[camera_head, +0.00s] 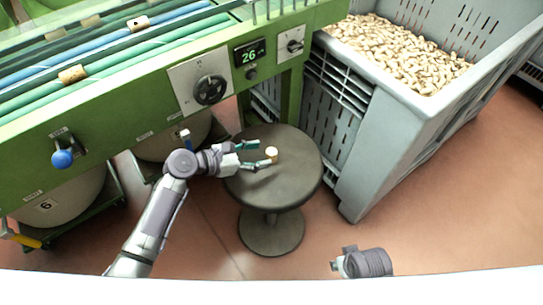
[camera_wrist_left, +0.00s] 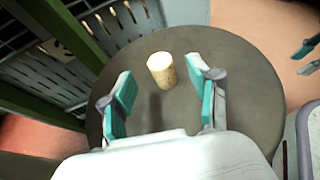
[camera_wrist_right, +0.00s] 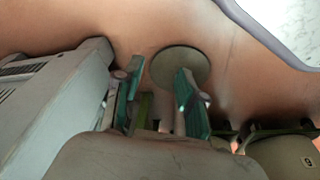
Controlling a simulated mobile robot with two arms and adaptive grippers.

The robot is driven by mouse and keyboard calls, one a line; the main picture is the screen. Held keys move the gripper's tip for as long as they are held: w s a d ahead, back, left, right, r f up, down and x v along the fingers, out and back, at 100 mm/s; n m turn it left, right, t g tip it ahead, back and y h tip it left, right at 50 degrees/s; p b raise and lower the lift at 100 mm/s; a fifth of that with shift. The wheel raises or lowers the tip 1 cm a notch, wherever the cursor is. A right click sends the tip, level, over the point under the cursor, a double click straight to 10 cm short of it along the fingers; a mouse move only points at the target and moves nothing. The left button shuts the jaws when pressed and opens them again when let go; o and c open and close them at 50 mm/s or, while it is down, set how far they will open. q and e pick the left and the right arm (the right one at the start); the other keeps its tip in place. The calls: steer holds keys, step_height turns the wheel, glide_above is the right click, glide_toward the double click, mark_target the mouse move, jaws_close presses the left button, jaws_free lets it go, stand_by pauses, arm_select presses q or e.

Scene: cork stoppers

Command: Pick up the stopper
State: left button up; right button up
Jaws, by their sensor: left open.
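The stopper (camera_head: 271,154), a short pale tan cork cylinder, stands upright on the round dark table (camera_head: 290,185). My left gripper (camera_head: 262,154) is open over the table, its fingertips pointing at the stopper. In the left wrist view the stopper (camera_wrist_left: 161,72) stands just ahead of and between the two teal-padded fingers (camera_wrist_left: 160,88), with no contact that I can see. My right gripper (camera_head: 337,264) is low at the front, away from the table. In the right wrist view its fingers (camera_wrist_right: 157,85) are apart with no object held between them.
A grey slatted crate (camera_head: 400,125) full of stoppers (camera_head: 400,50) stands right of the table. The green machine (camera_head: 130,100) with a dial (camera_head: 210,90) and a display (camera_head: 249,54) rises behind and left. More corks (camera_head: 72,75) lie on its rails. The floor in front is clear.

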mark_target(267, 153)
arm_select(q)
steer(key=b+x, duration=0.1)
steer(key=x, duration=0.4)
steer(key=shift+r, duration=0.1)
steer(key=c, duration=0.9)
arm_select(e)
steer(key=r, duration=0.5)
steer(key=shift+w+r, duration=0.2)
steer(key=shift+r, duration=0.2)
